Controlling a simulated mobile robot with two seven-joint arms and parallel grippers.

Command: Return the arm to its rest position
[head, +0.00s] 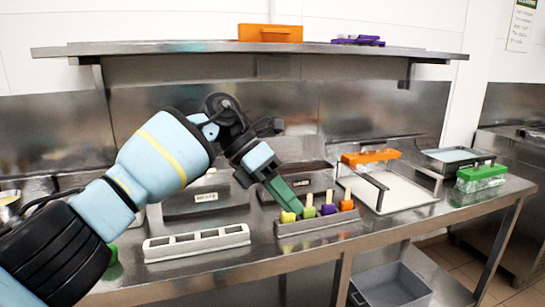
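My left arm reaches in from the left over the counter. My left gripper (287,205) points down and to the right, with its dark green end right above a yellow popsicle (288,217) at the left end of a grey rack (318,225). I cannot tell whether it touches or grips this popsicle; its stick is hidden. Green (309,212), purple (328,208) and orange (347,205) popsicles stand upright in the same rack, sticks up. My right gripper is not in view.
An empty light grey rack (197,243) lies to the left on the steel counter. Freezer boxes stand behind. An orange mold (371,157), a white tray with handles (395,192) and a green mold (481,176) are at right. A shelf (200,47) hangs above; a grey bin (395,287) sits below.

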